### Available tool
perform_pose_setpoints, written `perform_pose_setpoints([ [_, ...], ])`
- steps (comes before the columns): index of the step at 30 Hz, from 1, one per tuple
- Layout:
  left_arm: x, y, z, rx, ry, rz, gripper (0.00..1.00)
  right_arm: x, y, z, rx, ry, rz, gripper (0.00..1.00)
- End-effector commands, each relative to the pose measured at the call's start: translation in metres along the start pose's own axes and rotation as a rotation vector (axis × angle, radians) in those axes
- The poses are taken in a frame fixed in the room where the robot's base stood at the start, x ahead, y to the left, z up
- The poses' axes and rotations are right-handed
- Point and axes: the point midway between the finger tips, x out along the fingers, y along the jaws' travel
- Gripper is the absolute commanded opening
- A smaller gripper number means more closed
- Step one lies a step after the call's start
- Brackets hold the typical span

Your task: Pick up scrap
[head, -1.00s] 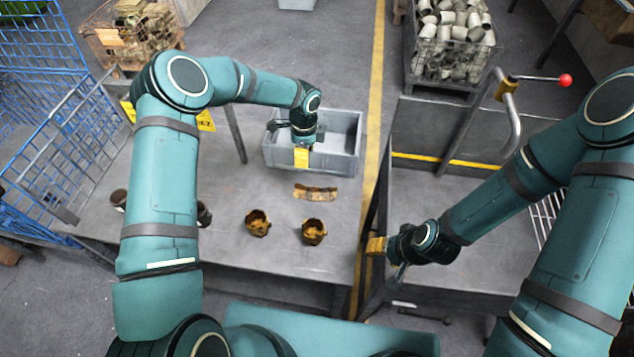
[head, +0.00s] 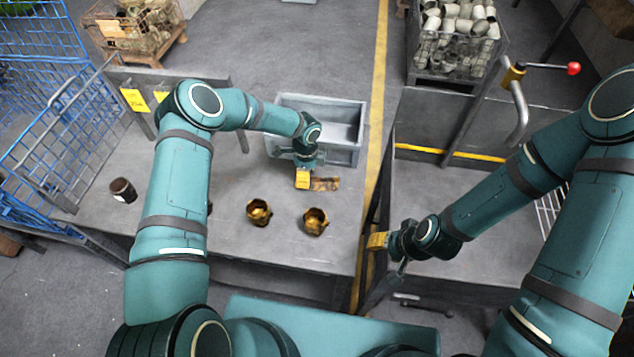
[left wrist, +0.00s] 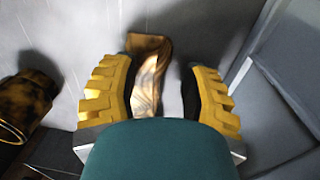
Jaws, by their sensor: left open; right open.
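The scrap (head: 325,184) is a flat, rusty brown strip lying on the grey table in front of the grey bin. My left gripper (head: 302,180) is at its left end in the head view and hides part of it. In the left wrist view the scrap (left wrist: 150,72) lies between the two open yellow fingers of my left gripper (left wrist: 160,95); I cannot tell whether they touch it. My right gripper (head: 378,241) is open and empty beside the table's right edge, near the second bench.
A grey bin (head: 350,154) stands at the table's back. Two rusty cup-like parts (head: 260,212) (head: 315,221) stand in front of the scrap, and a dark cup (head: 123,190) stands at the left. A blue wire cage (head: 50,120) borders the left side.

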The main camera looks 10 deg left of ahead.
Motion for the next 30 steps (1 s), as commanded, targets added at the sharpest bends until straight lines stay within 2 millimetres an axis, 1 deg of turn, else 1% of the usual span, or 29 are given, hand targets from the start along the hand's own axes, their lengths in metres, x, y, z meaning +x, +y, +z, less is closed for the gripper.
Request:
perform_pose_setpoints([
  [2,0.004,0.0,-0.001,0.0,0.001,0.0,0.45,0.001,0.001,0.0,0.0,0.0,0.0,0.47],
  [8,0.003,0.0,-0.001,0.0,0.001,-0.001,0.45,0.001,0.0,0.0,0.0,0.0,0.0,0.47],
  [9,0.003,0.0,-0.001,0.0,0.001,-0.001,0.38,0.001,0.0,0.0,0.0,0.0,0.0,0.47],
  [11,0.003,0.0,-0.001,0.001,0.001,-0.001,0.17,0.001,0.0,0.0,0.0,0.0,0.0,0.47],
  [12,0.003,0.0,-0.001,0.001,0.001,-0.001,0.03,0.001,0.0,0.0,0.0,0.0,0.0,0.47],
  [13,0.003,0.0,-0.001,0.001,0.001,-0.001,0.0,0.001,0.0,0.0,0.0,0.0,0.0,0.47],
  [26,0.003,0.0,-0.001,0.001,0.0,0.0,0.0,0.001,0.0,0.0,0.0,0.0,0.0,0.47],
  [29,-0.003,0.0,0.0,0.001,0.0,-0.002,0.0,0.001,0.001,0.0,0.0,0.0,0.0,0.47],
  [30,-0.007,0.0,0.0,0.002,-0.001,-0.003,0.0,0.001,0.001,0.0,0.0,0.0,0.0,0.47],
])
